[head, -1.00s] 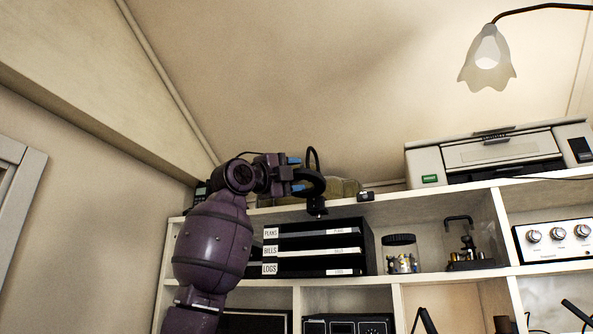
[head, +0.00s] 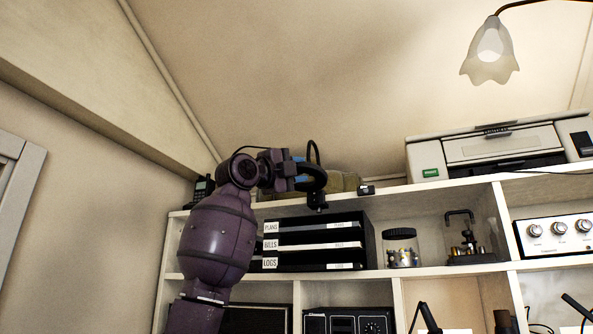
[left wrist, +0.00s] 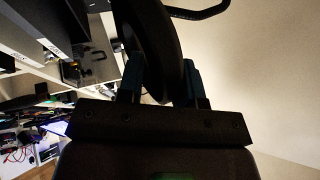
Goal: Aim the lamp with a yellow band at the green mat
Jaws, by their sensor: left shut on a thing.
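My left gripper (head: 300,170) is up at the top of the shelf unit, with blue fingertips. It is shut on a black curved thing (head: 318,176), which looks like a padded ring with a thin loop above it. In the left wrist view this thick black piece (left wrist: 158,35) passes between the fingertips (left wrist: 163,82). A small black part hangs below it in front of the shelf edge. I cannot tell what it is for certain. No lamp with a yellow band and no green mat can be made out. My right gripper is not in view.
A frosted lamp shade (head: 490,52) hangs at the upper right. A printer (head: 500,147) stands on the shelf unit (head: 420,192). Below are black file trays (head: 318,243), a jar (head: 401,248) and a silver-faced device (head: 557,235).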

